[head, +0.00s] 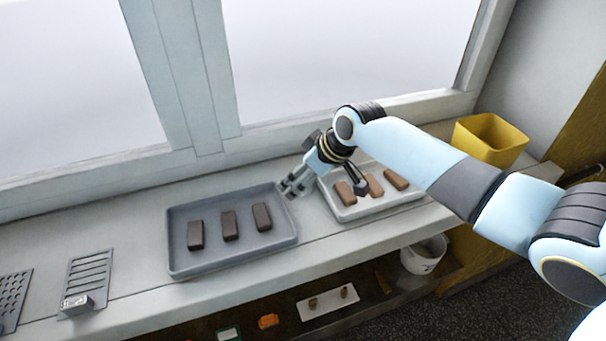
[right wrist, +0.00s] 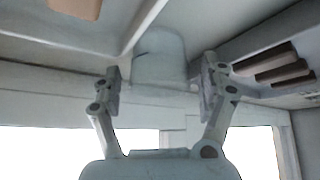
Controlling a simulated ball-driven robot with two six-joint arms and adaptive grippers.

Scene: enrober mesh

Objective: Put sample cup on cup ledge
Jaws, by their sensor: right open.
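My right gripper (head: 292,187) reaches down to the counter between the dark grey tray and the white tray, with its fingers spread. In the right wrist view, its two fingers (right wrist: 160,85) stand apart on either side of a pale cup-shaped thing (right wrist: 160,58), probably the sample cup. The picture is upside down there, so the cup seems to stand upright. Gaps seem to show between cup and fingers. In the head view I cannot make out the cup behind the gripper. I cannot tell which surface is the cup ledge. My left gripper is not in view.
The dark grey tray (head: 232,262) holds three dark bars. The white tray (head: 385,210) holds three lighter brown bars, under my right arm. A yellow bin (head: 490,140) stands at the right end. Slotted plates (head: 88,270) lie at left. A white bucket (head: 422,260) sits below the counter.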

